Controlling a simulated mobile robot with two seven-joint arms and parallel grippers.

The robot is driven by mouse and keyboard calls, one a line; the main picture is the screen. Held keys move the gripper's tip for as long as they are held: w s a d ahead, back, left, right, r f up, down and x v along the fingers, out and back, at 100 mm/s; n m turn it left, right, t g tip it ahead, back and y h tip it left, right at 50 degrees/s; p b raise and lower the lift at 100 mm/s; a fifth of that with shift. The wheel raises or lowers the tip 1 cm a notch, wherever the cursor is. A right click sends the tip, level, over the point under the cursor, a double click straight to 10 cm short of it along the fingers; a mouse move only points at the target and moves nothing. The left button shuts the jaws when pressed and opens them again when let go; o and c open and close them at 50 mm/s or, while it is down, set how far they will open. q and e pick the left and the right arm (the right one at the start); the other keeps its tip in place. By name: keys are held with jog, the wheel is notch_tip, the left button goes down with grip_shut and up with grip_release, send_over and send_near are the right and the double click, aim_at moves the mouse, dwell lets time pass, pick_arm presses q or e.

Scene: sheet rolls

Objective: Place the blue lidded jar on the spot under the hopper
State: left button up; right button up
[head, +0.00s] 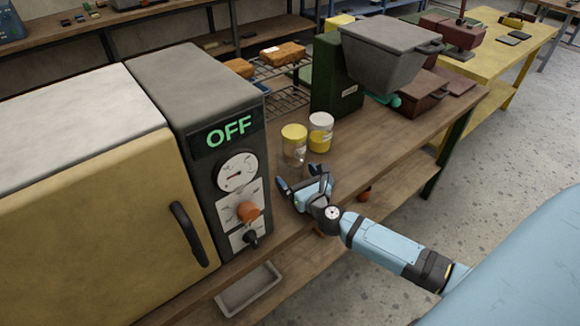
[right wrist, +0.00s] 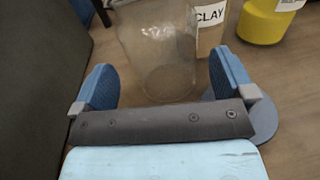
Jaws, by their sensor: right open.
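I see no jar with a blue lid for certain. A clear jar with a yellow lid (head: 294,146) stands on the workbench; in the right wrist view a clear glass jar (right wrist: 158,62) stands ahead of the fingers, its top cut off. My right gripper (head: 305,181) is open and empty near the bench's front edge; its two blue fingers (right wrist: 165,88) are spread either side of that jar's lower part. The grey hopper (head: 388,52) hangs from a green stand farther along the bench. A teal thing (head: 385,99) partly shows under it; the spot is not clear.
A yellow jar with a white lid (head: 320,134) stands beside the clear jar. The oven (head: 190,130), reading OFF, stands close left of my right gripper. A wire rack (head: 280,82) is behind. The bench (head: 375,142) is bare between jars and hopper.

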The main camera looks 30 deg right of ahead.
jog(key=w, duration=0.4)
jog(key=shift+w+d, duration=0.15)
jog(key=shift+d, duration=0.05)
jog(key=shift+c, duration=0.5)
jog(key=c, duration=0.7)
jog(key=shift+r, duration=0.1)
jog(key=c, duration=0.3)
jog(key=shift+r, duration=0.1)
